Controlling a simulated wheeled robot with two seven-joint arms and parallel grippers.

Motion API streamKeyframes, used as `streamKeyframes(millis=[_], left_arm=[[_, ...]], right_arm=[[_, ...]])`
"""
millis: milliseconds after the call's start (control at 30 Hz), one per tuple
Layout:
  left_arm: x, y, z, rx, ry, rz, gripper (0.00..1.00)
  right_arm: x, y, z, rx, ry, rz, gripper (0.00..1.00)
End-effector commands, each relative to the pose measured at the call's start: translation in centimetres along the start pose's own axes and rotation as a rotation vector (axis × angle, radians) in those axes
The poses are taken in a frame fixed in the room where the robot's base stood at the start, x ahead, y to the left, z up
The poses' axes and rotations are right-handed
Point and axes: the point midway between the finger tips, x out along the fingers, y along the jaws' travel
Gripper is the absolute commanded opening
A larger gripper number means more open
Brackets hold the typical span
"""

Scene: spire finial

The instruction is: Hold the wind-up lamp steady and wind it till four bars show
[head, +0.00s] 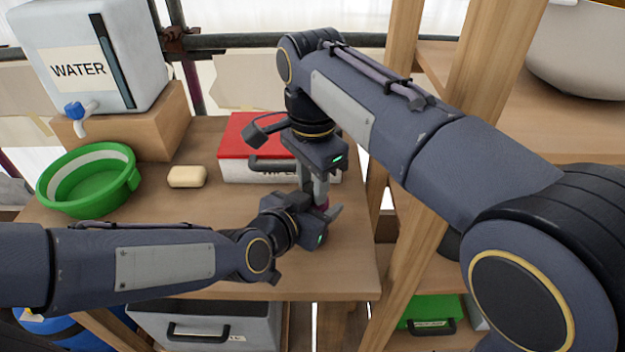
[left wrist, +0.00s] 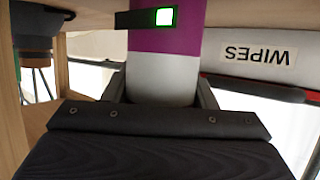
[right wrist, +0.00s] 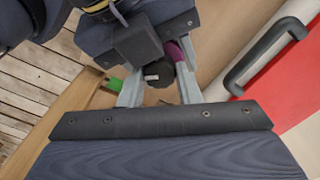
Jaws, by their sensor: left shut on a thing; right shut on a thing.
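The wind-up lamp shows in the left wrist view as an upright purple and grey cylinder (left wrist: 165,75). Its dark display strip (left wrist: 140,19) has one lit green block at one end. My left gripper (head: 328,215) is shut around the lamp's body, low over the table. My right gripper (head: 320,195) is just above it, pointing down, shut on a dark part at the lamp's top, likely the crank knob (right wrist: 158,85). In the head view the grippers hide most of the lamp; only a bit of purple (head: 322,202) shows.
The red-lidded wipes box (head: 240,140) stands right behind the grippers. A soap bar (head: 187,177), a green basin (head: 90,180) and a water container (head: 85,60) on a wooden block are further left. A wooden post (head: 410,220) rises at the right. The table's front middle is bare.

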Motion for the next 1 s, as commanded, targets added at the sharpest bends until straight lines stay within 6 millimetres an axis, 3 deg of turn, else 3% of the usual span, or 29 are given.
streamKeyframes(millis=[33,67,200,567,667,1000], left_arm=[[0.0,0.0,0.0,0.0,0.0,0.0,0.25],[0.0,0.0,0.0,0.0,-0.001,0.0,0.25],[0.0,0.0,0.0,0.0,0.0,0.0,0.25],[0.0,0.0,0.0,0.0,0.0,0.0,0.25],[0.0,0.0,0.0,0.0,0.0,0.0,0.25],[0.0,0.0,0.0,0.0,0.0,0.0,0.25]], right_arm=[[0.0,0.0,0.0,-0.001,0.0,-0.001,0.08],[-0.1,0.0,0.0,-0.001,0.0,-0.001,0.34],[0.0,0.0,0.0,-0.002,0.0,-0.001,0.53],[-0.5,-0.1,0.0,-0.003,0.0,-0.003,0.53],[-1.8,-0.1,0.0,-0.003,0.0,-0.005,0.53],[-9.0,-0.1,0.0,-0.002,0.001,-0.005,0.53]])
